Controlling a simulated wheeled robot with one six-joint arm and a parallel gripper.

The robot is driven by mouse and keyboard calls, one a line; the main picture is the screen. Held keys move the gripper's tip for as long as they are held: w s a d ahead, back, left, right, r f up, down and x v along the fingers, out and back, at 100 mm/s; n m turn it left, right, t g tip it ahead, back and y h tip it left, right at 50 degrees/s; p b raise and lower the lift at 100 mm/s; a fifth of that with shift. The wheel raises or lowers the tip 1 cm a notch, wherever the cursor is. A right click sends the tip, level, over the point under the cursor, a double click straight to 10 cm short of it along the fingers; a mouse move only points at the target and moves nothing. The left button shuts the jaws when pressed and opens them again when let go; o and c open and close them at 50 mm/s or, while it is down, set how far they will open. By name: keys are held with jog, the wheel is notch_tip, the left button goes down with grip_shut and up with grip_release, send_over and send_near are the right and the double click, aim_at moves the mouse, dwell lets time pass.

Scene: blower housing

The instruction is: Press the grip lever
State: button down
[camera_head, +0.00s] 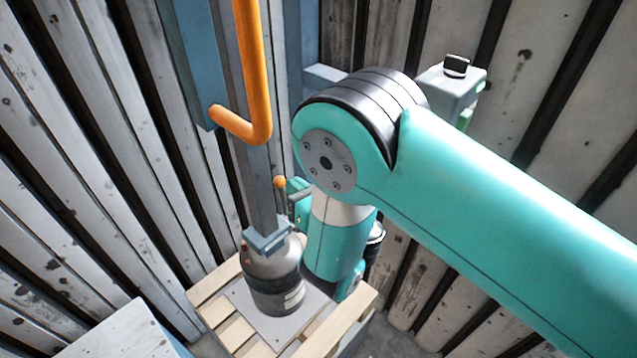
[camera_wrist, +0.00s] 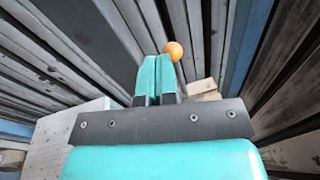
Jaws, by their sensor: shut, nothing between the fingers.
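A small lever with an orange ball knob (camera_head: 279,182) sticks out beside the lower part of the blue-grey upright post (camera_head: 257,170). The knob shows just right of my fingertips in the wrist view (camera_wrist: 174,50), on a thin dark stem. My gripper (camera_wrist: 157,62) is shut and empty, its two teal fingers pressed together. The fingers are close to the knob and overlap part of its stem in the picture; I cannot tell whether they touch. In the head view my arm hides most of the gripper.
A thick orange bent bar (camera_head: 259,75) hangs in front of the post. A dark grey cylinder (camera_head: 274,283) stands at the post's foot on a wooden pallet (camera_head: 222,318). A pale box (camera_head: 122,335) is at lower left. Plank walls stand close on both sides. A grey box (camera_head: 450,90) is at upper right.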

jog(key=s+d+r+b, duration=0.2)
jog(key=s+r+b, duration=0.1)
jog(key=r, duration=0.4)
jog(key=shift+s+d, duration=0.3)
jog(key=shift+s, duration=0.2)
jog(key=shift+a, duration=0.1)
